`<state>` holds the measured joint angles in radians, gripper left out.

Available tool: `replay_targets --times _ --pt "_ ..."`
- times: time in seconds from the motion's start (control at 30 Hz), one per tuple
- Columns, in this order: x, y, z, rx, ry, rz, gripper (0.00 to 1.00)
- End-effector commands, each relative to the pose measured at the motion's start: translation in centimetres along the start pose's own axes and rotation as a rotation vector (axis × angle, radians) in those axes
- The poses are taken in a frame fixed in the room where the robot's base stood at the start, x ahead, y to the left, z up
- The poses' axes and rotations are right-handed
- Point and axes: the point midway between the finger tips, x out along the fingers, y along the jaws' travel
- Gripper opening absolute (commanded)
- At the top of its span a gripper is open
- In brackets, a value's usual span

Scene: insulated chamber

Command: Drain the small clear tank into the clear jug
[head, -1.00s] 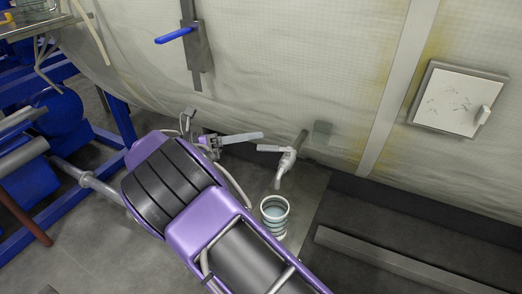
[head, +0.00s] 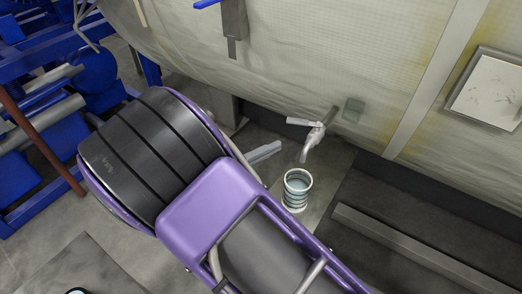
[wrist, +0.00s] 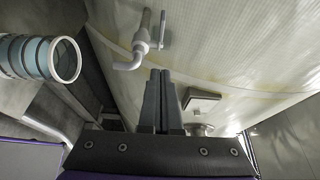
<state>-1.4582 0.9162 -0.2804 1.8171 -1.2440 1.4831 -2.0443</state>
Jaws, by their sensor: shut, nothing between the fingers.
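A pale tap (head: 315,140) with a lever handle (head: 302,122) juts from the cream padded wall, its spout bent down. The clear ringed jug (head: 297,190) stands upright on the floor near and below the spout; its contents are hard to tell. In the wrist view the jug (wrist: 38,58) is at left and the tap (wrist: 138,50) at upper middle. My gripper (wrist: 163,75) is shut and empty, its fingers together just below the tap in that picture. No clear tank is recognisable.
A blue lever (head: 207,3) on a grey plate is higher on the wall, and a pale hatch (head: 487,90) is at right. A long bar (head: 400,238) lies on the floor at right. Blue frames (head: 60,110) crowd the left.

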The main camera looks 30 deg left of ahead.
Motion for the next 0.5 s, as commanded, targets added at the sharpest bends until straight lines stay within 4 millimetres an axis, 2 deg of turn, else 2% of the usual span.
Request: replay_targets --times 0.1,0.23,0.3,0.5 --pt "2.8 0.0 -0.1 0.001 0.004 0.000 0.00" --pt "5.4 0.0 -0.1 0.001 0.004 -0.001 0.00" --pt "6.1 0.1 1.1 0.005 0.001 0.000 0.00" --pt "7.5 0.0 2.5 0.003 0.000 0.000 0.00"
